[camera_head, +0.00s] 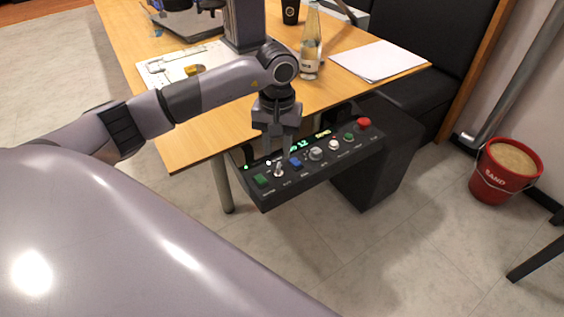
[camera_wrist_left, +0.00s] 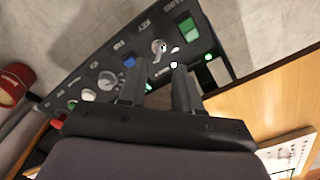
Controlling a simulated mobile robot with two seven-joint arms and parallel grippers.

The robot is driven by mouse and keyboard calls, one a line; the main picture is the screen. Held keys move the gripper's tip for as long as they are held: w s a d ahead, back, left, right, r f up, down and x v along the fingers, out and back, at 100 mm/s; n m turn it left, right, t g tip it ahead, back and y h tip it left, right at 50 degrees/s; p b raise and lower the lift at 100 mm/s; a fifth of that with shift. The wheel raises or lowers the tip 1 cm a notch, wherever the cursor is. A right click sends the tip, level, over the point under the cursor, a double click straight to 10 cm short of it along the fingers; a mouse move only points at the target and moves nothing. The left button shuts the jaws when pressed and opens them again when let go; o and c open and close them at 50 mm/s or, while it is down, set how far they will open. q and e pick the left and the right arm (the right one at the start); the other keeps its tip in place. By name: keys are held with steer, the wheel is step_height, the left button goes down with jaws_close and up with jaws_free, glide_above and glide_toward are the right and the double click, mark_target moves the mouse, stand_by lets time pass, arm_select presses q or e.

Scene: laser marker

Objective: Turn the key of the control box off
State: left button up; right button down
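The black control box (camera_head: 320,165) hangs at the table's front edge with its sloped panel facing up. Its silver key (camera_head: 279,171) sits between a green button and a blue button; it also shows in the wrist view (camera_wrist_left: 160,46), close to a label reading KEY. My left gripper (camera_head: 276,146) points down at the panel just above and behind the key. In the wrist view its two fingers (camera_wrist_left: 158,72) are apart with nothing between them, and the key lies just beyond their tips. Whether the fingertips touch the panel I cannot tell. My right gripper is not in view.
The panel also carries a grey dial (camera_head: 316,153) and a red button (camera_head: 364,123). On the wooden table (camera_head: 205,136) stand a glass bottle (camera_head: 311,45) and white papers (camera_head: 378,60). A red sand bucket (camera_head: 503,170) stands on the floor at right.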

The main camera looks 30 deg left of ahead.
mark_target(278, 165)
arm_select(q)
step_height(278, 165, down, 5)
steer(key=shift+r, duration=0.1)
steer(key=shift+c, duration=0.3)
jaws_close()
